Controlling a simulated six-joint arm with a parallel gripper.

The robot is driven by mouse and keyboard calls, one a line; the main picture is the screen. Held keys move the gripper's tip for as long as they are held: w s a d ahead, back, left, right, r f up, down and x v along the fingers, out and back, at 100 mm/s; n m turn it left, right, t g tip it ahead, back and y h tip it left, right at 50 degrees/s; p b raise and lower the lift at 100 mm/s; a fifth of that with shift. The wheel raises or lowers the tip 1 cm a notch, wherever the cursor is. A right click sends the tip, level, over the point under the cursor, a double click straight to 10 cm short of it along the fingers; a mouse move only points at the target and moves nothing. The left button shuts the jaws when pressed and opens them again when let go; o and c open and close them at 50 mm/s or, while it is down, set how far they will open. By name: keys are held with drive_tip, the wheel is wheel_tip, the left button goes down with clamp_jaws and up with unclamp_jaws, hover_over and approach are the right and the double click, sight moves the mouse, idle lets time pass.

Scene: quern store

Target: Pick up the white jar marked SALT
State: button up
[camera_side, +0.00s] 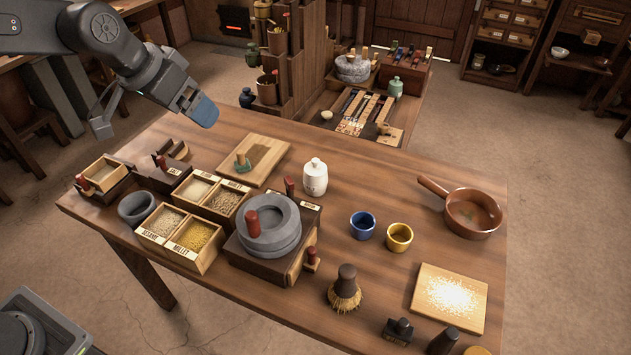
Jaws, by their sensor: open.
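A small white lidded jar (315,180) stands upright on the wooden table, right of the board with the green-handled tool. A faint dark marking shows on its front, too small to read. My gripper (194,106) is raised at the upper left, above the table's back left edge, with a blue pad at its end. It is open, with nothing seen in it, and is well apart from the jar, up and to its left. The gap between its fingers is not clearly seen from this side.
A stone quern (268,235) with a red handle stands left of and in front of the jar. Grain boxes (179,238) lie further left. A blue cup (362,225), a yellow cup (399,237) and a brown pan (472,213) stand right. Table around the jar's right side is clear.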

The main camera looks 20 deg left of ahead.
drive_tip(key=m, duration=0.1)
approach(313, 160)
drive_tip(key=shift+m+h, duration=0.4)
drive_tip(key=shift+m, duration=0.2)
drive_tip(key=x, duration=0.5)
drive_tip(key=shift+s+f, duration=0.25)
drive_tip(key=shift+f, duration=0.1)
drive_tip(key=shift+x, duration=3.05)
drive_tip(key=shift+w+a+r, duration=0.1)
drive_tip(key=shift+w+a, duration=0.1)
drive_tip(key=shift+a, duration=0.05)
drive_tip(key=shift+c, duration=0.3)
drive_tip(key=c, duration=1.4)
drive_tip(key=shift+r, duration=0.1)
drive_tip(key=shift+c, duration=0.3)
